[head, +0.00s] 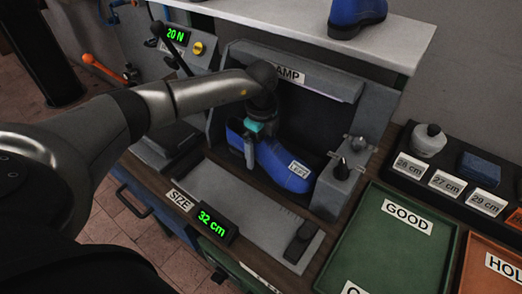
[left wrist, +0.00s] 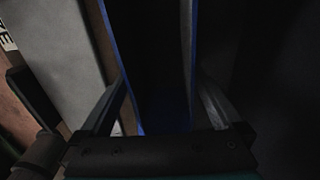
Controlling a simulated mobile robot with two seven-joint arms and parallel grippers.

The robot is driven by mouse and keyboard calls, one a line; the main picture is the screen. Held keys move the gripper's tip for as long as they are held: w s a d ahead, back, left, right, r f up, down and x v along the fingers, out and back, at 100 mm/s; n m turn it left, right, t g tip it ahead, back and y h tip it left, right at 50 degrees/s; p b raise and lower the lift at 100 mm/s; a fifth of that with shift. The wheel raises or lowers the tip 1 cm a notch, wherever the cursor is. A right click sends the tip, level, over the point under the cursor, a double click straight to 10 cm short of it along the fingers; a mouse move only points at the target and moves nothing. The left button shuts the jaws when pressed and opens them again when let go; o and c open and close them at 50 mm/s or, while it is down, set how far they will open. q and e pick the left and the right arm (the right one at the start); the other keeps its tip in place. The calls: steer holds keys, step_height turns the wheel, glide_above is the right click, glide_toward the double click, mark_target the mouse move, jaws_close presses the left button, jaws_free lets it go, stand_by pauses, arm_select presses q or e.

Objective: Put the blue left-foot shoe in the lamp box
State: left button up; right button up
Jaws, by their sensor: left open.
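The blue shoe marked LEFT (head: 285,165) sits upright at the lamp box (head: 345,108), in front of its dark opening. Its toe points to the lower right. My left gripper (head: 251,146) is at the shoe's rear, by the collar, with its jaws open. In the left wrist view the fingers of the gripper (left wrist: 158,108) stand apart on either side of the shoe's blue-edged opening (left wrist: 165,122). I cannot tell whether they touch it. My arm hides part of the box's sign. My right gripper is not in view.
Another blue shoe (head: 357,14) stands on the white shelf (head: 290,20) above. The size gauge (head: 240,205) reading 32 cm lies in front of the box. A small knob post (head: 341,168) stands right of the shoe. The green GOOD tray (head: 385,250) is empty where visible.

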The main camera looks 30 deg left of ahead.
arm_select(q)
step_height(320, 180, up, 11)
steer(key=shift+r+p, duration=0.15)
steer(key=shift+p, duration=0.3)
stand_by(2.1)
